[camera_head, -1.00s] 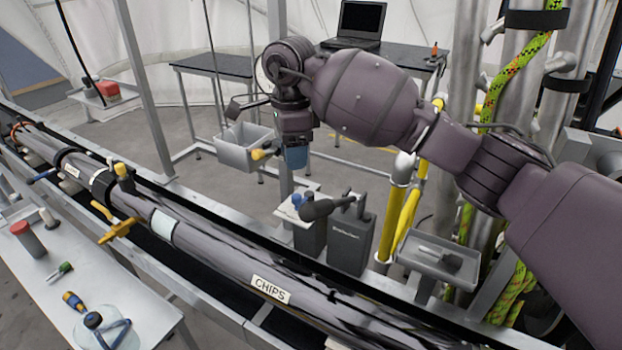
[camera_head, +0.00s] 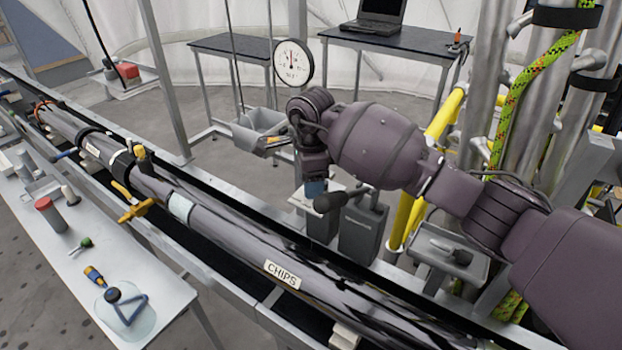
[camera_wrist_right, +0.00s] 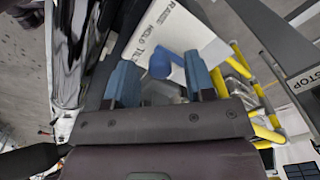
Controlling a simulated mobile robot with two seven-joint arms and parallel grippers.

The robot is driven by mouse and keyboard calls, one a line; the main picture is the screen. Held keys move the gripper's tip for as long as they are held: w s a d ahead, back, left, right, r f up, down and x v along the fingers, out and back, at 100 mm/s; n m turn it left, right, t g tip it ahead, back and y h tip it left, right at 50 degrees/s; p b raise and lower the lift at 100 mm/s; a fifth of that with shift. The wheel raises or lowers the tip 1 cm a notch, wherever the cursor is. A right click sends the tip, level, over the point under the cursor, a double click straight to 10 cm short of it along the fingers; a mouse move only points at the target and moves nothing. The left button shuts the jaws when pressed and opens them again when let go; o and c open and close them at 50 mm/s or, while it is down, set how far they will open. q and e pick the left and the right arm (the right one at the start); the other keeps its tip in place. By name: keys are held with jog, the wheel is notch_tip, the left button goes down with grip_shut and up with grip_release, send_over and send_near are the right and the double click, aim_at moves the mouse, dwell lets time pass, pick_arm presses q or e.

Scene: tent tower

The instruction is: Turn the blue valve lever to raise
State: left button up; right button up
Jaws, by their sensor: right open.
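The blue valve lever (camera_wrist_right: 162,63) shows in the right wrist view as a rounded blue knob on a white panel (camera_wrist_right: 190,35). My right gripper (camera_wrist_right: 158,72) is open, with one blue finger to each side of the lever in the picture. I cannot tell whether either finger touches it. In the head view my right gripper (camera_head: 315,188) points down over the panel (camera_head: 299,200), and the lever is hidden there. My left gripper is not in view.
A long pipe labelled CHIPS (camera_head: 283,274) runs along a rail in front. A dark handle (camera_head: 343,199) stands close right of the gripper. A round gauge (camera_head: 293,63) and a grey bin (camera_head: 262,128) are behind. Yellow pipes (camera_head: 402,220) rise to the right.

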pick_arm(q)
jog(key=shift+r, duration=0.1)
pick_arm(e)
jog(key=shift+f, duration=0.2)
